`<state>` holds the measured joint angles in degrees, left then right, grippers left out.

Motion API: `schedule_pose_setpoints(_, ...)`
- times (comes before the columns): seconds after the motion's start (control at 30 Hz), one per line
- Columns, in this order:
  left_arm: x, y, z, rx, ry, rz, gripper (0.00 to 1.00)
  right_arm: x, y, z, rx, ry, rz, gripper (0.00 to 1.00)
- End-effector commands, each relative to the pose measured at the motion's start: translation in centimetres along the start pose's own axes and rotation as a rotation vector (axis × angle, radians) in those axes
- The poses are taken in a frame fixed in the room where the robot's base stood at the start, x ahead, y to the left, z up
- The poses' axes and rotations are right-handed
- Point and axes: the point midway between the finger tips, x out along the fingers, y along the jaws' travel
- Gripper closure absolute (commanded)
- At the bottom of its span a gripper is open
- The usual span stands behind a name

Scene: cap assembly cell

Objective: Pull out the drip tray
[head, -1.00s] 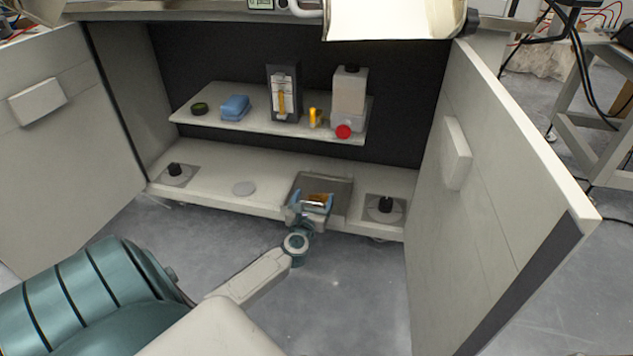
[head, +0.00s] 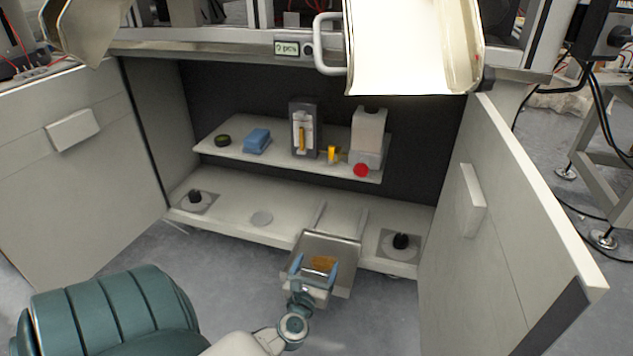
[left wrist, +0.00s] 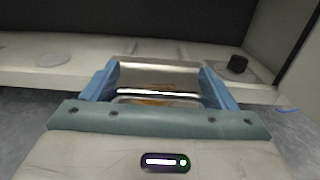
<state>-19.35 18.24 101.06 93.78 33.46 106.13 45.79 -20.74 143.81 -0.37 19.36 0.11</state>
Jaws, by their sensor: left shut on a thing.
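The drip tray (head: 340,249) is a shallow grey metal tray with a brown-orange patch inside. It stands partly out past the front edge of the cabinet floor, with two light rails behind it. My left gripper (head: 313,274) is at its front, shut on it, with a blue finger on each side. The left wrist view also shows the drip tray (left wrist: 155,74) between the blue fingers of my left gripper (left wrist: 160,92). The exact contact is partly hidden by the fingers. My right gripper is not in view.
The cabinet floor (head: 240,205) holds two black knobs on grey plates. A shelf (head: 290,158) above carries a blue sponge, a white bottle and other items. The left door (head: 60,170) and right door (head: 520,220) stand open. Grey floor is free in front.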

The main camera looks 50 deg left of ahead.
Motion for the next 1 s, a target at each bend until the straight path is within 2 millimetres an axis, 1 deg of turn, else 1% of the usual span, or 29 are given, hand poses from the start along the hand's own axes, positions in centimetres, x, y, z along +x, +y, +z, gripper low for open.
schedule_pose_setpoints(0.03,0.0,-0.2,0.0,-0.005,0.0,-0.005,0.61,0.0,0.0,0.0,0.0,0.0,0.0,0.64)
schedule_pose_setpoints(0.07,0.0,-0.2,0.0,-0.005,0.0,-0.005,0.18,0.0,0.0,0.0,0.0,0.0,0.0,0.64)
schedule_pose_setpoints(0.1,0.0,-0.2,0.0,-0.005,0.0,-0.005,0.11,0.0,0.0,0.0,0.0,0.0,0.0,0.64)
schedule_pose_setpoints(0.37,0.0,-0.1,0.0,-0.002,0.001,-0.003,0.11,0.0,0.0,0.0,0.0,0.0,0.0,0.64)
schedule_pose_setpoints(0.47,-0.5,-0.1,0.0,-0.002,0.002,-0.002,0.11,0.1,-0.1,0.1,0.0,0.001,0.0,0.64)
schedule_pose_setpoints(0.57,-1.7,-0.1,0.1,-0.002,0.004,-0.002,0.11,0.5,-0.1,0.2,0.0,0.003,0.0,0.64)
schedule_pose_setpoints(0.8,-6.6,-0.2,0.1,-0.003,0.005,-0.003,0.11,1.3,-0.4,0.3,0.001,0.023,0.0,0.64)
schedule_pose_setpoints(0.9,-8.4,-0.2,0.1,-0.003,0.003,-0.003,0.11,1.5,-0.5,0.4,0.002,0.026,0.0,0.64)
schedule_pose_setpoints(1.0,-9.7,-0.2,0.0,-0.004,0.002,-0.003,0.11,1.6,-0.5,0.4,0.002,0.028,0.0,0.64)
